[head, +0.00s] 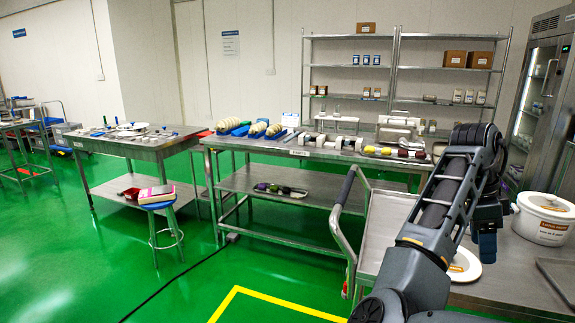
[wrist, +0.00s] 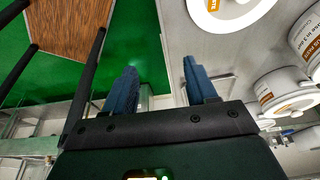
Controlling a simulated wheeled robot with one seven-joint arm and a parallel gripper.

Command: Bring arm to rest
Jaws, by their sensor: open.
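My arm stands raised at the right of the head view, bent at the elbow, with its far end hanging down. My gripper (head: 487,248) points down over the steel counter on the right, partly hidden behind my forearm. In the wrist view my gripper (wrist: 163,85) shows two blue fingers spread apart with nothing between them. Below it is the edge of the steel counter (wrist: 180,35), with green floor beside it.
A white plate (head: 466,270) and a lidded white bucket (head: 543,217) stand on the counter near my gripper. A cart (head: 345,225) with a curved handle stands left of my arm. A long steel table (head: 265,146) holds many items behind.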

